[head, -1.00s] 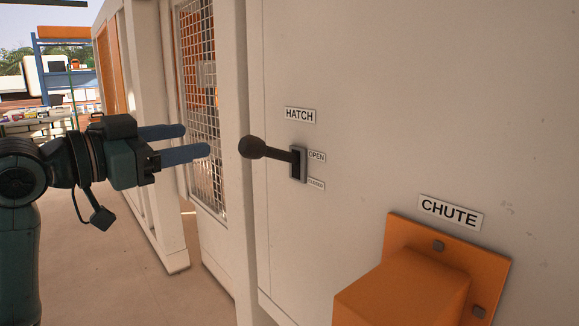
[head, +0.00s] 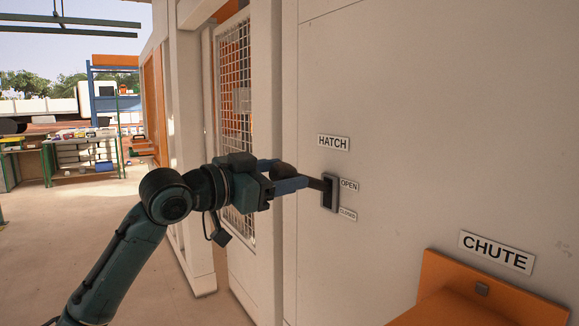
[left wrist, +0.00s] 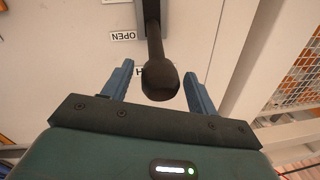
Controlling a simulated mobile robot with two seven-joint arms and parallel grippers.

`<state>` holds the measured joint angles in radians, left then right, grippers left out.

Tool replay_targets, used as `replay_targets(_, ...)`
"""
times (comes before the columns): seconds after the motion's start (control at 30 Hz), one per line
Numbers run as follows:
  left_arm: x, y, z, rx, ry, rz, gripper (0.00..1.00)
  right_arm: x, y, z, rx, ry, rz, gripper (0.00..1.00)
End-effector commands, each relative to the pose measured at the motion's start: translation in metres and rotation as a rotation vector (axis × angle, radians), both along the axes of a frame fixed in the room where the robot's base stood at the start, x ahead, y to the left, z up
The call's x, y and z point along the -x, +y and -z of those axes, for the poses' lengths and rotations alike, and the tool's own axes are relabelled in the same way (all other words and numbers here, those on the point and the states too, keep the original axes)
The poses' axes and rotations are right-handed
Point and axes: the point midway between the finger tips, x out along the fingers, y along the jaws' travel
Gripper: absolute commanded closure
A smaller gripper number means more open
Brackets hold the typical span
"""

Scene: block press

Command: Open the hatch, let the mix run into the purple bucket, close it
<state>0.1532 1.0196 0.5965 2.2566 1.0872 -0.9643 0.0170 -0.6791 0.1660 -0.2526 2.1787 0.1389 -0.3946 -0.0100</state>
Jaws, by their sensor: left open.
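The hatch lever is dark, with a rounded knob (head: 284,169) and a shaft coming out of a grey slot plate (head: 330,193) on the pale wall. The shaft sits in the upper part of the slot, level with the OPEN label (head: 349,185) and above the CLOSED label (head: 347,214). My left gripper (head: 291,175) is open around the lever end. In the left wrist view the knob (left wrist: 160,81) is between the two blue fingers, with a gap on each side. The purple bucket and my right gripper are not in view.
The orange chute (head: 455,308) juts from the wall at the lower right, under the CHUTE sign (head: 496,253). A mesh panel (head: 234,120) stands left of the wall. Open floor and work tables (head: 85,155) lie further left.

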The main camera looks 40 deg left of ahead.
Motion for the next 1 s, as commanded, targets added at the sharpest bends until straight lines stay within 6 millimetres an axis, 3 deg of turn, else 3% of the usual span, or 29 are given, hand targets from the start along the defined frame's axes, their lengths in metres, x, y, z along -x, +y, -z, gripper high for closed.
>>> replay_targets(0.2,-0.018,-0.003,-0.002,0.0,-0.002,0.0,0.41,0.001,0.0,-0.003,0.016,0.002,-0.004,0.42)
replay_targets(0.57,-0.022,-0.004,0.0,0.0,-0.001,-0.001,0.41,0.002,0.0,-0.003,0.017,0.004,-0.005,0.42)
replay_targets(1.0,-0.021,-0.004,0.0,0.0,-0.001,0.0,0.77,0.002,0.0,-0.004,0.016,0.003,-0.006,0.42)
